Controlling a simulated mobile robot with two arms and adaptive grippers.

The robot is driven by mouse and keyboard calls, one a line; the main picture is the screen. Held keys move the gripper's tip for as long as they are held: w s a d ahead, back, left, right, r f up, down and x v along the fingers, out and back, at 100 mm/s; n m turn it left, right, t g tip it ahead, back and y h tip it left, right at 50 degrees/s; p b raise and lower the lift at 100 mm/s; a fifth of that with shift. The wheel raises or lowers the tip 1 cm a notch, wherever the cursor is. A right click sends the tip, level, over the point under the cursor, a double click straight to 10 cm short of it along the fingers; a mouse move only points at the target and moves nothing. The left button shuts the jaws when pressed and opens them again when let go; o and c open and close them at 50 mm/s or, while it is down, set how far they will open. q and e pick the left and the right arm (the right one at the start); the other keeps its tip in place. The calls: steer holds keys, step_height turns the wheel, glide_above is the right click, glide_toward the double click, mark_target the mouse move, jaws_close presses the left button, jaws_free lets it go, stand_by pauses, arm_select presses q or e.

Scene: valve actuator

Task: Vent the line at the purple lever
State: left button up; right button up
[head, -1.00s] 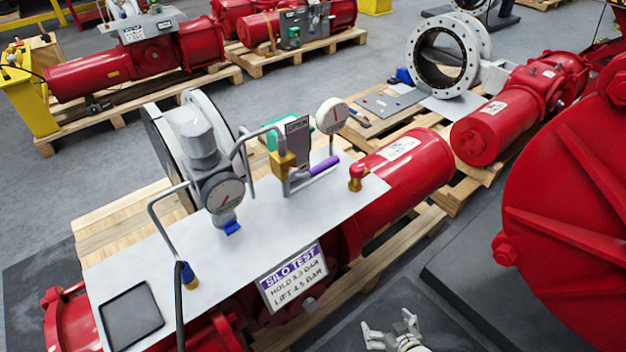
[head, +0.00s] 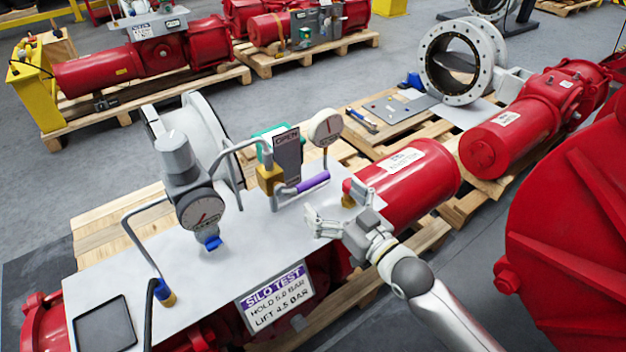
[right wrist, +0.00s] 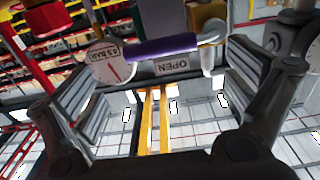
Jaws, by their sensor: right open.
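The purple lever (head: 313,183) sticks out to the right from a brass valve body (head: 270,178) on the white mounting plate (head: 110,268). An OPEN plate (head: 287,150) stands behind it. My right gripper (head: 312,214) is open and empty, just in front of and below the lever in the head view. In the right wrist view the purple lever (right wrist: 150,47) lies across the upper space between the open fingers (right wrist: 160,85), and I cannot tell if they touch it. My left gripper is not in view.
A gauge with a regulator (head: 203,210) stands left of the lever, and a smaller round gauge (head: 326,127) behind it. A SILO TEST sign (head: 276,298) hangs on the plate's front edge. A red cylinder (head: 410,185) lies right, and a large red housing (head: 565,220) farther right.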

mark_target(315, 182)
steer(key=x, duration=0.5)
steer(key=shift+w+a, duration=0.2)
steer(key=shift+w, duration=0.15)
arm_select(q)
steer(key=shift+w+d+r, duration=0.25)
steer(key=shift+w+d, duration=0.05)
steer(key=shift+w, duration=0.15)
arm_select(e)
steer(key=shift+w+a, duration=0.45)
steer(key=shift+w, duration=0.1)
steer(key=shift+s+d+r, duration=0.1)
steer(key=c, duration=1.5)
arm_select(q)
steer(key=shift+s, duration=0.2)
arm_select(e)
steer(key=shift+o, duration=0.2)
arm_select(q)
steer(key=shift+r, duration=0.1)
arm_select(e)
steer(key=shift+r, duration=0.15)
